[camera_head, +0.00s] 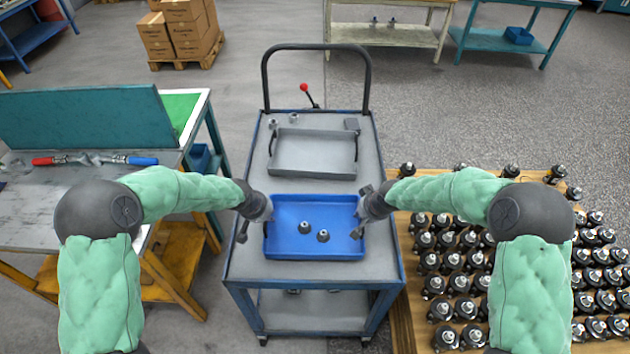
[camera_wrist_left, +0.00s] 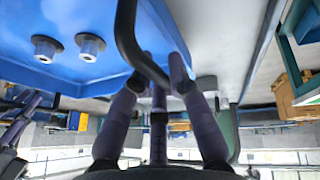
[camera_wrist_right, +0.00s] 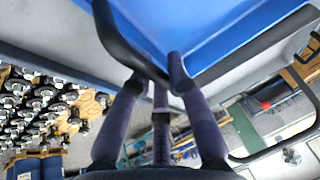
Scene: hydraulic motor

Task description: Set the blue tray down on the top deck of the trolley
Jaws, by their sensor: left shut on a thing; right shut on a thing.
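The blue tray (camera_head: 285,222) is over the near half of the trolley's grey top deck (camera_head: 375,262). Two small dark metal parts (camera_head: 322,236) stand in it, and they also show in the left wrist view (camera_wrist_left: 90,46). My left gripper (camera_head: 258,212) is shut on the tray's dark left handle (camera_wrist_left: 127,35). My right gripper (camera_head: 370,212) is shut on its dark right handle (camera_wrist_right: 122,45). The tray looks about level. I cannot tell whether its underside touches the deck.
A grey tray (camera_head: 313,173) lies on the far half of the deck, just beyond the blue one. The trolley's push bar (camera_head: 316,46) rises at the far end. A workbench (camera_head: 60,195) is at left. A wooden pallet (camera_head: 402,320) with many dark motors is at right.

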